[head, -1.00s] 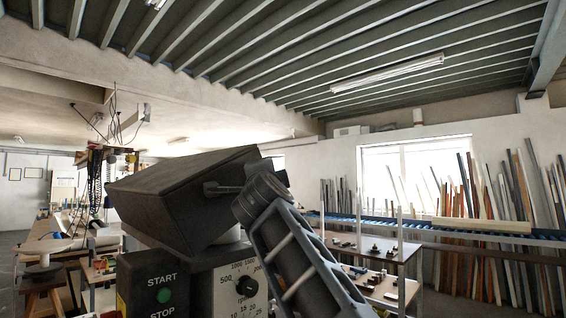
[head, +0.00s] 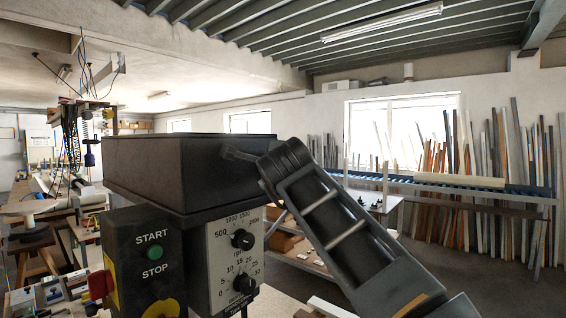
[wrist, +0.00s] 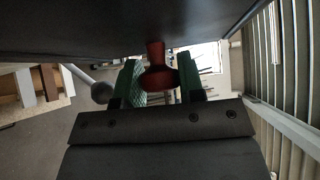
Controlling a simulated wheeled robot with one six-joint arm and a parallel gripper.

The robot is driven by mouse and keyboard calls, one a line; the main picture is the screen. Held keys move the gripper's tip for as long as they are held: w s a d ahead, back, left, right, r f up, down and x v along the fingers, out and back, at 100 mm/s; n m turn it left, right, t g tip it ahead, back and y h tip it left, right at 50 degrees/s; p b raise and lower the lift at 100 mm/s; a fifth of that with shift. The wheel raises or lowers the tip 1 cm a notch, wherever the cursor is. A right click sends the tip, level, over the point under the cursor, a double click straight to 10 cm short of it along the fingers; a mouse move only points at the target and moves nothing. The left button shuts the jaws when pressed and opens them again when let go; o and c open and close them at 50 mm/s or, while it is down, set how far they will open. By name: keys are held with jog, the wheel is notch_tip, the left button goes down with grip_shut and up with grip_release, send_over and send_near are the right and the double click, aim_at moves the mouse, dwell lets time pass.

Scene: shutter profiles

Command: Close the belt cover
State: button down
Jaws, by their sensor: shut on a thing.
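The belt cover (head: 150,170) is the dark box on top of the drill machine, and it sits about level. Whether its lower edge touches the part beneath cannot be told. In the wrist view the cover's dark surface (wrist: 110,35) fills the top. A red knob (wrist: 157,76) hangs below it. My gripper (wrist: 160,82) has its green fingers on either side of the knob and is shut on it. In the head view my arm reaches the cover's right side, and the fingers cannot be made out there.
The control box with START and STOP buttons (head: 148,262) and the dial panel (head: 236,262) stand below the cover. A grey ball-ended lever (wrist: 101,92) is left of my gripper. A workbench (head: 380,203) and leaning profiles (head: 500,190) stand behind to the right.

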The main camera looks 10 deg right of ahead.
jog(key=shift+w+f, duration=0.1)
jog(key=shift+f, duration=0.25)
jog(key=c, duration=0.8)
grip_release()
jog(key=shift+r, duration=0.1)
jog(key=shift+o, duration=0.2)
jog(key=s+r+b, duration=0.1)
jog(key=s+b, duration=0.2)
jog(key=s, duration=1.1)
jog(key=shift+a+r, duration=0.2)
jog(key=shift+a, duration=0.15)
